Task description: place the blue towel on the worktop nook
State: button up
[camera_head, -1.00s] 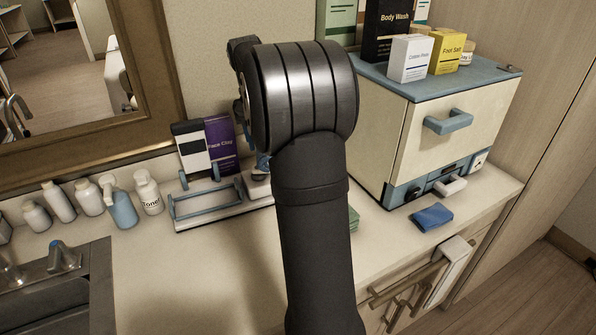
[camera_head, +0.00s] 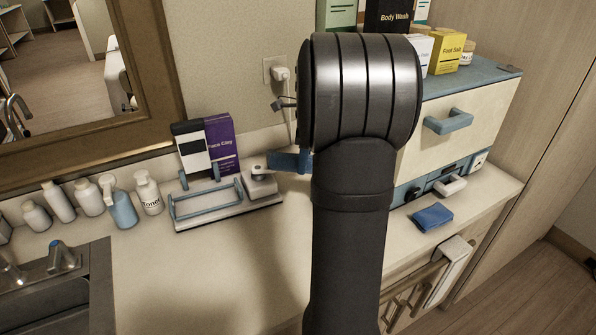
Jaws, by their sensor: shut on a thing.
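A small folded blue towel (camera_head: 433,217) lies flat on the right part of the worktop, in front of the cream box with blue trim. My gripper is mostly hidden behind my dark arm, and its fingertips do not show. A flat, duller blue thing (camera_head: 290,161) sticks out left of my arm, just behind the white dish. It seems to be what my gripper is shut on, but I cannot tell whether it is a towel. The worktop (camera_head: 210,265) is cream. I cannot make out which part is the nook; my arm covers its middle.
The cream box (camera_head: 480,100) carries cartons on top. A stand (camera_head: 225,205) with a blue rail, a white dish (camera_head: 261,184) and a purple carton (camera_head: 222,145) are near the wall. Several bottles (camera_head: 122,208) and a sink (camera_head: 60,290) are left. The front-left worktop is clear.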

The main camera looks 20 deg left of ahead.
jog(key=d+m, duration=0.1)
jog(key=m, duration=0.1)
jog(key=d+m, duration=0.1)
jog(key=m, duration=0.1)
jog(key=d+f+m, duration=0.1)
jog(key=m, duration=0.1)
jog(key=shift+s+t+y, duration=0.2)
jog(key=shift+t+y, duration=0.2)
jog(key=m, duration=0.1)
jog(key=d+m, duration=0.1)
jog(key=m, duration=0.1)
jog(key=f+m, duration=0.1)
jog(key=shift+s+d+m+t, duration=0.1)
jog(key=shift+d+m+t, duration=0.25)
jog(key=shift+m+t, duration=0.05)
jog(key=w+a, duration=1.3)
jog(key=shift+w+a, duration=0.15)
jog(key=shift+w, duration=0.05)
jog(key=f, duration=0.7)
jog(key=shift+w+a, duration=0.15)
jog(key=shift+a, duration=0.05)
notch_tip(320, 180, down, 4)
jog(key=shift+f, duration=0.1)
jog(key=shift+w+a+f, duration=0.1)
jog(key=shift+w+f, duration=0.05)
jog(key=o, duration=1.1)
jog(key=shift+f, duration=0.1)
